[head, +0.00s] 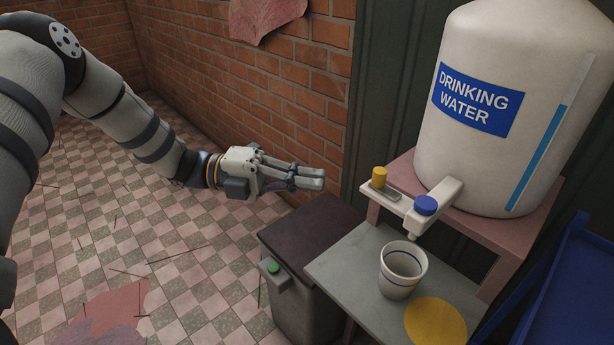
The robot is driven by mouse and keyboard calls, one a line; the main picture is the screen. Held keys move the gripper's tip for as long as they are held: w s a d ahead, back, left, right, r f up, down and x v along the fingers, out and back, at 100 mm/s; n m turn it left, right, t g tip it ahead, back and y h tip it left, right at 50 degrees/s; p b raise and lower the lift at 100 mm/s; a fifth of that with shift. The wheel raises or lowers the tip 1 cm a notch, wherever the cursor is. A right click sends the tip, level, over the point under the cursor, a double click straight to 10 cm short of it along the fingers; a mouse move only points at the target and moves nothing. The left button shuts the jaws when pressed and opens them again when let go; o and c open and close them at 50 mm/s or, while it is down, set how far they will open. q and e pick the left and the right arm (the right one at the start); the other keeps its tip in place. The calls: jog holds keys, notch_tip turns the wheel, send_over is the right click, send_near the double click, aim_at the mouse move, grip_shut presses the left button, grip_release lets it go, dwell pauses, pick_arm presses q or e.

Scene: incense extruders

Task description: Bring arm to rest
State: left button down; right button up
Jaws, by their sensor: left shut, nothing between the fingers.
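My left arm comes in from the left in the head view. Its gripper (318,180) is shut and empty, with the fingers together and pointing right. It hangs in the air, and in the picture it shows above the dark-topped bin and left of the water dispenser's tap arm. It appears to touch nothing. My right gripper is not in view.
A white drinking water tank (500,165) stands on a pink stand (404,172), with blue and yellow knobs in front. A white cup (402,272) stands on a grey shelf (345,262) beside a yellow disc (436,322). A bin (305,225) and brick wall (240,75) are close.

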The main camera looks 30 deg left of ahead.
pick_arm(q)
jog(key=shift+d, duration=0.1)
jog(key=s+d+f+m+g+y, duration=0.3)
jog(key=s+f+m+g+y, duration=0.75)
jog(key=s+f, duration=1.1)
jog(key=s+a+f+m+t+y, duration=0.1)
jog(key=s+m, duration=0.6)
jog(key=m, duration=0.7)
jog(key=s+a+f+m+t+y, duration=0.1)
jog(key=s+a+f+m+y, duration=0.2)
jog(key=m, duration=1.1)
jog(key=s+f+y, duration=0.2)
jog(key=s+f, duration=0.1)
jog(key=s, duration=0.2)
jog(key=shift+s+a+m+y, duration=0.25)
jog(key=shift+m+y, duration=0.1)
